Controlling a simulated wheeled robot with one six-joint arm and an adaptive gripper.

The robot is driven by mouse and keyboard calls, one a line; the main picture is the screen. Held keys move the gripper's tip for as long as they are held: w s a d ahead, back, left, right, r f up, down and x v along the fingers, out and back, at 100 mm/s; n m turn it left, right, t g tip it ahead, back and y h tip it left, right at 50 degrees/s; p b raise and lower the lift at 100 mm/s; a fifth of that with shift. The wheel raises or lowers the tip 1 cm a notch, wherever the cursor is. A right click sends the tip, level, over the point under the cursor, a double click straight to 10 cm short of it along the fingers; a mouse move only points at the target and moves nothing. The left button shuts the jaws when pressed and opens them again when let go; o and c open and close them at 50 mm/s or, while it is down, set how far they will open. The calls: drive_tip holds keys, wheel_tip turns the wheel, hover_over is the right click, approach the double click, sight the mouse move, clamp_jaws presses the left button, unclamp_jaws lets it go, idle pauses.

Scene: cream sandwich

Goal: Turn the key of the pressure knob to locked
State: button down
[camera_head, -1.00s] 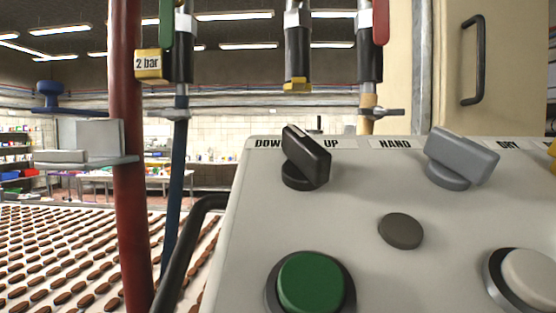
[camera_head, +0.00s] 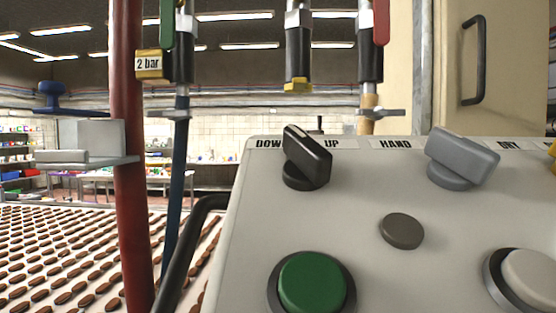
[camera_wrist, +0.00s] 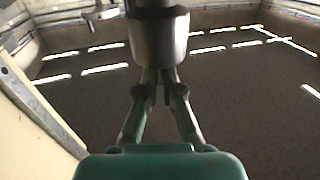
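My gripper (camera_wrist: 158,88) shows in the wrist view, with its green body (camera_wrist: 160,163) at the bottom. Its two fingers slant together and are close to each other just under the lower end of a grey metal cylinder. This cylinder looks like the pressure knob (camera_wrist: 161,42). The fingers appear shut on a narrow part below it, likely its key, which is mostly hidden between them. The wrist view is too small to read the key's angle or any locked mark. My gripper is not in the head view.
In the head view a sloped control panel (camera_head: 350,200) carries a black switch (camera_head: 308,155), a grey switch (camera_head: 462,157) and a green button (camera_head: 312,282). A cookie belt (camera_head: 60,260) runs at left.

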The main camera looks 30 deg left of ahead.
drive_tip(key=shift+a+f+m+t+h, duration=0.1)
drive_tip(key=shift+m+t+h, duration=0.6)
drive_tip(key=shift+t+h, duration=0.1)
drive_tip(key=c, duration=1.3)
unclamp_jaws()
drive_tip(key=shift+c, duration=0.2)
drive_tip(key=shift+s, duration=0.1)
drive_tip(key=v, duration=1.2)
